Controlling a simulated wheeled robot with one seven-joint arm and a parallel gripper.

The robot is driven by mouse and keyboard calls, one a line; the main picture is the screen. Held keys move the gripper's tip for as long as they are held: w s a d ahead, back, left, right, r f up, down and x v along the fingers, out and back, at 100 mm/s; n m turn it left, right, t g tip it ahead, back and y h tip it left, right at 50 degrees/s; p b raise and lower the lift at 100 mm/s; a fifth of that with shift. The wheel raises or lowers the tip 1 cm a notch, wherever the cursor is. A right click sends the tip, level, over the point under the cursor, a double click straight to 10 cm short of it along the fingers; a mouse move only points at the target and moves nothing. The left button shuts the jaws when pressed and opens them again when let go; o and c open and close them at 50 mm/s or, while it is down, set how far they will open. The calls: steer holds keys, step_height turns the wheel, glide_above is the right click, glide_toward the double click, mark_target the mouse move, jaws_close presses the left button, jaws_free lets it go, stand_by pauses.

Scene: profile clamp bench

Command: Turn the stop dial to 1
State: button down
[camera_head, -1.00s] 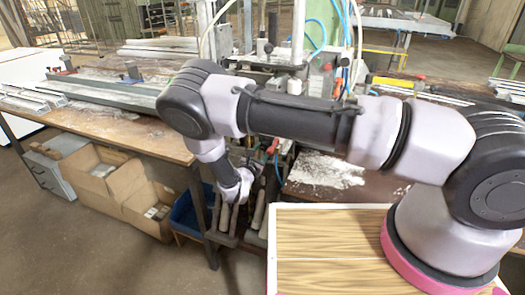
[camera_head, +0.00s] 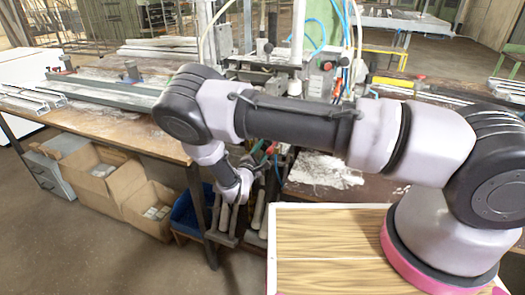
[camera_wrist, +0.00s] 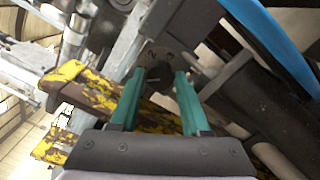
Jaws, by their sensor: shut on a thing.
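The stop dial (camera_wrist: 155,52) is a dark round disc with pale marks at the top middle of the wrist view. I cannot read its setting for sure. My gripper (camera_wrist: 160,76) has two green fingers, one on each side of the dial's dark middle knob (camera_wrist: 158,74). The fingers are shut on this knob, and their tips partly cover it. In the head view my wrist is low beside the bench machine, and the dial cannot be made out there.
A worn yellow bar (camera_wrist: 95,98) and a blue hose (camera_wrist: 268,40) lie close to my fingers. The wooden bench (camera_head: 135,132) carries metal profiles. Cardboard boxes (camera_head: 100,172) and a blue crate (camera_head: 188,215) stand under it.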

steer(key=shift+f+m, duration=0.1)
steer(key=shift+m, duration=0.9)
steer(key=shift+s, duration=0.1)
steer(key=c, duration=0.7)
jaws_free()
steer(key=shift+o, duration=0.2)
steer(key=v, duration=1)
steer(key=shift+s, duration=0.35)
steer(key=shift+s+a, duration=0.1)
steer(key=shift+a, duration=0.05)
